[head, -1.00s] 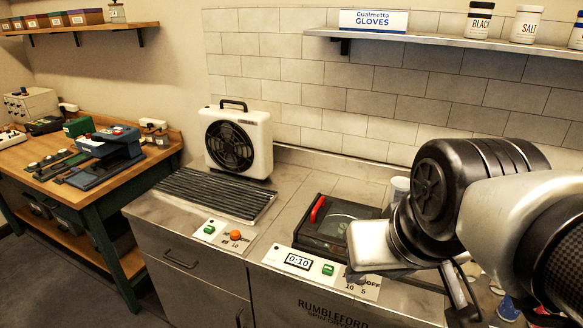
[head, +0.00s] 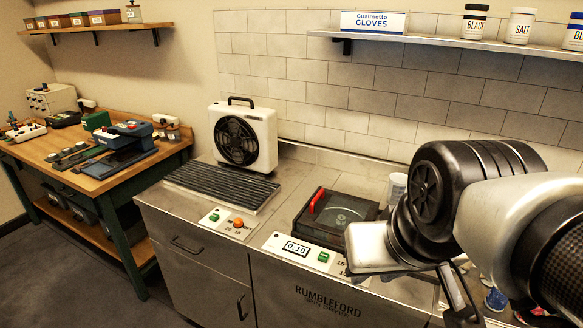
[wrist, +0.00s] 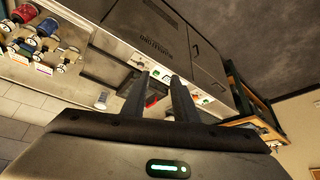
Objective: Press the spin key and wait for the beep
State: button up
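The spin dryer (head: 308,278) is set in the steel counter. Its black-framed clear lid (head: 345,216) with a red handle (head: 318,199) is down. On its front panel, the display (head: 296,248) reads 0:10, with a green key (head: 323,256) to its right. The dial further right is partly hidden by my arm. My gripper (head: 458,294) is right of the panel, apart from the key. In the wrist view its two fingers (wrist: 160,75) are spread with nothing between them, and the red handle (wrist: 152,101) shows beyond them.
A white fan (head: 242,138) stands behind a ribbed black rack (head: 222,186). Its separate panel has another green key (head: 214,217) and an orange button (head: 238,223). A wooden workbench (head: 105,182) stands left. A shelf with jars (head: 521,25) runs above.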

grip_shut()
dwell(1.4)
